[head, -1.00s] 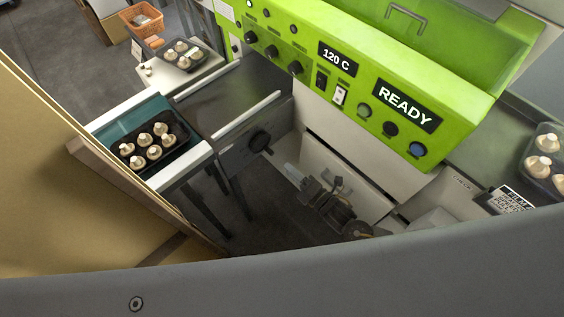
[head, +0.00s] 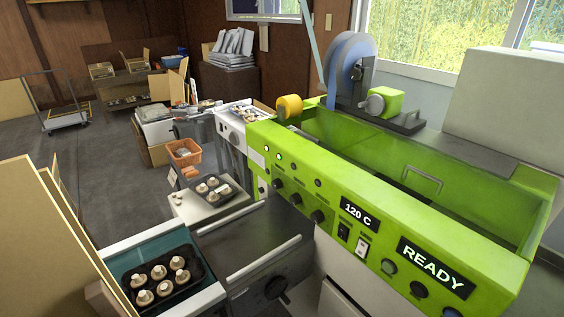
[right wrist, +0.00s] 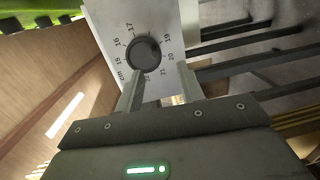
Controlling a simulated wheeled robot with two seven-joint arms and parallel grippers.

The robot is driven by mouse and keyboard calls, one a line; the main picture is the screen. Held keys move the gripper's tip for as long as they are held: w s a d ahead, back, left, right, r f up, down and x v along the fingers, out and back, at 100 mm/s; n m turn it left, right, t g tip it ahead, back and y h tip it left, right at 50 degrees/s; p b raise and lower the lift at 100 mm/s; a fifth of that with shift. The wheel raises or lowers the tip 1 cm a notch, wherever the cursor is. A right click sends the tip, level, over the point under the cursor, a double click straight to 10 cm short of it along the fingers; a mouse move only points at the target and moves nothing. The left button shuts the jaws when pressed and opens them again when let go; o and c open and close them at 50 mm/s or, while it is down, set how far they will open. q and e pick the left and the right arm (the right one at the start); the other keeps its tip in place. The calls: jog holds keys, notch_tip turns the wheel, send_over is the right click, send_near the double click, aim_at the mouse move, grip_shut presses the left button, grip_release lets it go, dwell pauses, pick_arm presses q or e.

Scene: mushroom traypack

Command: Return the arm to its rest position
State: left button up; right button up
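My right gripper (right wrist: 158,82) shows in the right wrist view with its two fingers apart and nothing between the tips. A white plate with a dark round knob (right wrist: 143,54) and a printed number scale lies beyond the fingertips; I cannot tell whether they touch it. Neither gripper nor arm shows in the head view. My left gripper is in no current view. A black tray of mushrooms (head: 134,283) sits on the teal surface at the lower left, and another tray (head: 196,197) sits on the white stand behind it.
The green machine (head: 330,170) fills the middle and right, with READY and 120 C signs. A conveyor bed (head: 240,240) runs left from it. An orange basket (head: 186,160) stands farther back. Tan boards (head: 40,245) rise at the left edge. Grey floor (head: 80,155) is open behind.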

jog(key=s+d+r+m+g+h, duration=0.2)
jog(key=s+d+m+g+h, duration=0.3)
jog(key=s+d+m, duration=0.5)
jog(key=s+d+r+m+g+h, duration=0.35)
jog(key=s+d+m+g, duration=0.2)
jog(key=s+m, duration=0.55)
notch_tip(320, 180, down, 27)
jog(key=m+g, duration=0.1)
jog(key=g, duration=0.1)
jog(key=s+d+f, duration=0.3)
jog(key=s+f, duration=1.1)
jog(key=s, duration=0.1)
jog(key=shift+d+f+g+h, duration=0.35)
jog(key=shift+d, duration=0.05)
jog(key=shift+w, duration=0.1)
